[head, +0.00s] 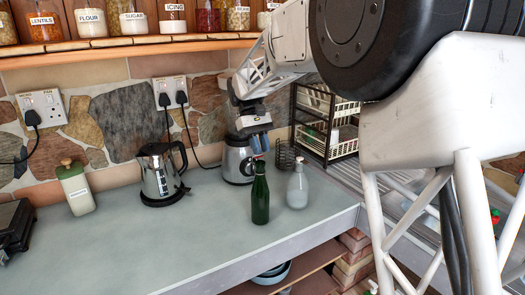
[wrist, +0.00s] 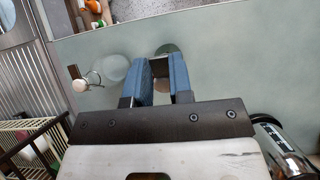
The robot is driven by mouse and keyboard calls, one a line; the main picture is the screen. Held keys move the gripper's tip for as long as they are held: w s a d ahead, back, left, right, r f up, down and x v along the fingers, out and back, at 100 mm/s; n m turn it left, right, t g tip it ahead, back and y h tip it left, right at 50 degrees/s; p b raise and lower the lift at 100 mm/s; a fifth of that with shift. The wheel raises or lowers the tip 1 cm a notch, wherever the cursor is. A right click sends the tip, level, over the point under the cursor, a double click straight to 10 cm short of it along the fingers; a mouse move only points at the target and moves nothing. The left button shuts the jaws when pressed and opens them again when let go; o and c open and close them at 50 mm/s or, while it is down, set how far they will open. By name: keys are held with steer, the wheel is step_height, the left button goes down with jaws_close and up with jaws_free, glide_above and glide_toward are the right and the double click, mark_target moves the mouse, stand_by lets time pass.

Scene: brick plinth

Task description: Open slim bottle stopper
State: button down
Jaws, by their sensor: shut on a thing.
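The slim bottle (head: 260,198) is dark green and stands upright on the counter in the head view. My gripper (head: 261,150) points down right above its neck, with its blue fingers shut on the bottle's stopper. The fingers mostly hide the stopper, and I cannot tell whether it is still seated. In the wrist view my gripper (wrist: 163,65) has a narrow gap between its fingers, and a dark round shape shows past the fingertips.
A clear, wider bottle (head: 298,188) with a pale stopper stands close to the right; it also shows in the wrist view (wrist: 108,70). A blender base (head: 238,160), kettle (head: 161,175) and wire rack (head: 327,125) stand behind. The counter's front left (head: 150,240) is clear.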

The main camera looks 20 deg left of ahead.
steer(key=shift+w+a+r+g+h, duration=0.2)
steer(key=shift+w+a+g+h, duration=0.3)
steer(key=shift+g+h, duration=0.4)
steer(key=c, duration=1)
jaws_free()
steer(key=shift+r, duration=1.75)
steer(key=s+d, duration=0.4)
steer(key=s, duration=0.3)
steer(key=s+d+r, duration=0.1)
steer(key=s+d, duration=0.3)
steer(key=s, duration=0.3)
steer(key=shift+r, duration=0.25)
